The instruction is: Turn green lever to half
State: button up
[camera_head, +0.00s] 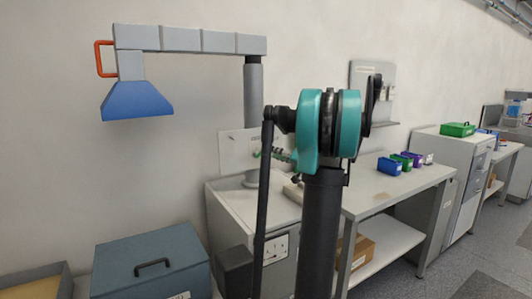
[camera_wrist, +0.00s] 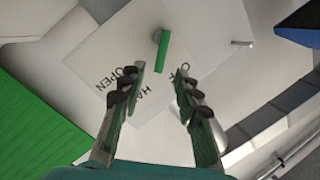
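The green lever (camera_wrist: 162,53) is a short bar on a round grey pivot, mounted on a white panel (camera_wrist: 95,50) in the wrist view. Its free end points down the picture, towards my gripper. The panel has upside-down labels: "OPEN" on the left, one starting "HA" in the middle, and one mostly hidden by my right finger. My gripper (camera_wrist: 160,76) is open and empty, its fingertips just below the lever's free end and either side of its line. In the head view the panel (camera_head: 233,150) stands behind my arm, and my gripper (camera_head: 276,154) is near its right edge; the lever is hard to make out.
A grey post carries an arm with a blue hood (camera_head: 137,101) and an orange handle (camera_head: 104,59) above left. A grey cabinet (camera_head: 225,215) stands below the panel. A workbench (camera_head: 412,182) with small coloured bins stands to the right. A blue-grey box (camera_head: 152,265) is front left.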

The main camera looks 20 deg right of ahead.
jog(key=x, duration=0.5)
jog(key=shift+w+a, duration=0.2)
jog(key=shift+w, duration=0.15)
grip_shut()
